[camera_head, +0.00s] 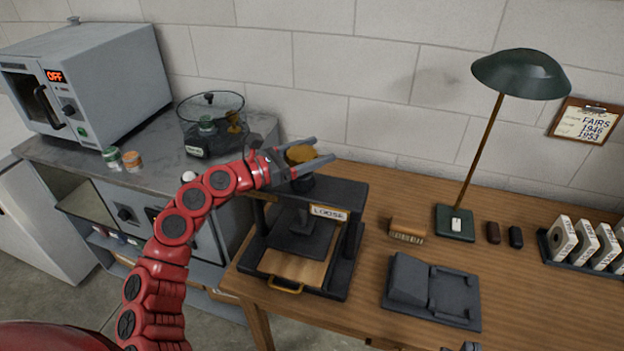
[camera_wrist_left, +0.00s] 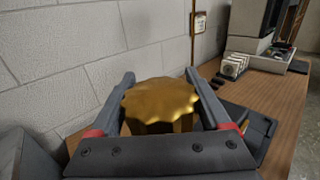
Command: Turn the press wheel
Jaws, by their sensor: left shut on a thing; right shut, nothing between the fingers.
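The press (camera_head: 345,268) is a dark frame on the wooden table, with a label reading LOOSE on its front. Its wheel (camera_head: 300,154) is a brass-coloured, scalloped knob on top. My left gripper (camera_head: 325,150) reaches in from the left and is shut on the wheel, one finger on each side. In the left wrist view the wheel (camera_wrist_left: 160,103) sits between the two fingers. Below it, the press plate (camera_head: 300,238) hangs above a wooden board (camera_head: 290,268). Only a small dark part of my right gripper (camera_head: 462,347) shows at the bottom edge.
A green lamp (camera_head: 455,222), a wooden block (camera_head: 407,230) and a dark device (camera_head: 432,290) stand right of the press. White boxes (camera_head: 585,243) stand in a rack at far right. A grey cabinet with an oven (camera_head: 95,85) and a glass-lidded pot (camera_head: 212,125) is at left.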

